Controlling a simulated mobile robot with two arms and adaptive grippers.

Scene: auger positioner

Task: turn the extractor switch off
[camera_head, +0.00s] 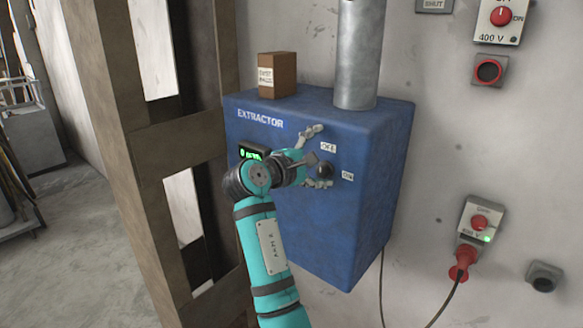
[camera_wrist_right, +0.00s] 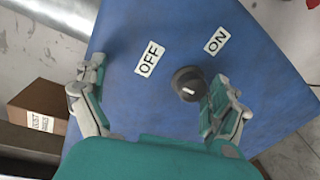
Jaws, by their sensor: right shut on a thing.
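The extractor (camera_head: 300,225) is a blue wall box. Its switch is a dark round knob (camera_head: 325,170) beside the OFF label (camera_head: 328,147) and the ON label (camera_head: 348,176). In the right wrist view the knob (camera_wrist_right: 188,84) has a short white mark; the OFF label (camera_wrist_right: 149,58) lies to its left and the ON label (camera_wrist_right: 216,41) above right. In the wrist view one finger is close against the knob. My left gripper is not in view.
A green-lit display (camera_head: 251,153) is on the box front, partly behind my right arm. A small brown box (camera_head: 277,75) and a metal pipe (camera_head: 360,55) stand on top. A wooden frame (camera_head: 150,150) is close on the left. A red plug (camera_head: 463,262) with a cable is at right.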

